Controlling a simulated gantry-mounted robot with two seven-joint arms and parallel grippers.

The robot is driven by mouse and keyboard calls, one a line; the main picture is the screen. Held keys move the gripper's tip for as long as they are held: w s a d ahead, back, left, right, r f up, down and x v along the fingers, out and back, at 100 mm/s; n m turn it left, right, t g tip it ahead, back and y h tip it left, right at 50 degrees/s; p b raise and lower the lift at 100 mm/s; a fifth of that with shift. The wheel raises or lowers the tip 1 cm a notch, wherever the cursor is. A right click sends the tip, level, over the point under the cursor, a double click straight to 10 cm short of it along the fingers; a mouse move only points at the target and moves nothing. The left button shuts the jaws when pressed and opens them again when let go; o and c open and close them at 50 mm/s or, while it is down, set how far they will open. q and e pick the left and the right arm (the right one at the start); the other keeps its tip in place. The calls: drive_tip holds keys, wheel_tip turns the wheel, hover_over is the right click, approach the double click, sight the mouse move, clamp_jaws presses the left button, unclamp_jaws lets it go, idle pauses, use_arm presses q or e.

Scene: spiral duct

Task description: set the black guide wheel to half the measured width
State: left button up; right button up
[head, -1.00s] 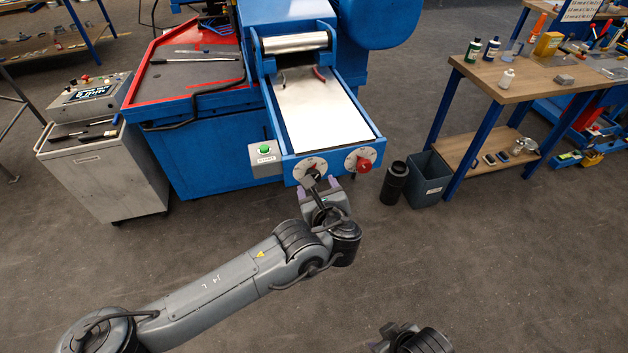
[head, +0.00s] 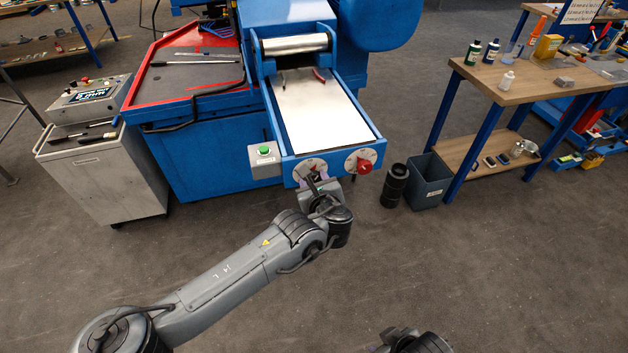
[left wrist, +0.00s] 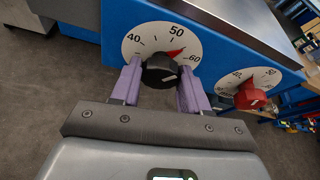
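The black guide wheel (left wrist: 160,72) sits on a round white dial (left wrist: 133,50) marked 40, 50 and 60. A red pointer on the dial lies between 50 and 60. In the head view this dial (head: 308,166) is on the blue machine's front, partly hidden by my left gripper. My left gripper (left wrist: 160,80) has its two purple fingers apart, one on each side of the black wheel; whether they touch it is unclear. A console display (head: 90,94) at the left shows writing too small to read. My right gripper's fingers are not visible.
A red wheel (left wrist: 248,96) on a second dial is right of the black one. A green button box (head: 264,158) is to the left. A black cylinder (head: 394,186) and a grey bin (head: 429,182) stand on the floor at right. The floor in front is clear.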

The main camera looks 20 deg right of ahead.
use_arm(q)
drive_tip(key=c, duration=0.5)
drive_tip(key=shift+a+f+n+t+h+b, duration=0.15)
drive_tip(key=shift+n+t+h+b, duration=0.7)
drive_tip(key=shift+n+b, duration=2.25)
drive_tip(key=shift+f+n+t+h+b, duration=0.15)
drive_tip(key=shift+n+t+h+b, duration=0.25)
drive_tip(key=shift+n+h+b, duration=2.5)
drive_tip(key=shift+a+f+n+t+y+b, duration=0.15)
drive_tip(key=shift+n+t+y+b, duration=0.45)
drive_tip(key=shift+n+b, duration=2.7)
drive_tip(key=m+b, duration=0.2)
drive_tip(key=shift+m+b, duration=0.3)
drive_tip(key=shift+b, duration=0.1)
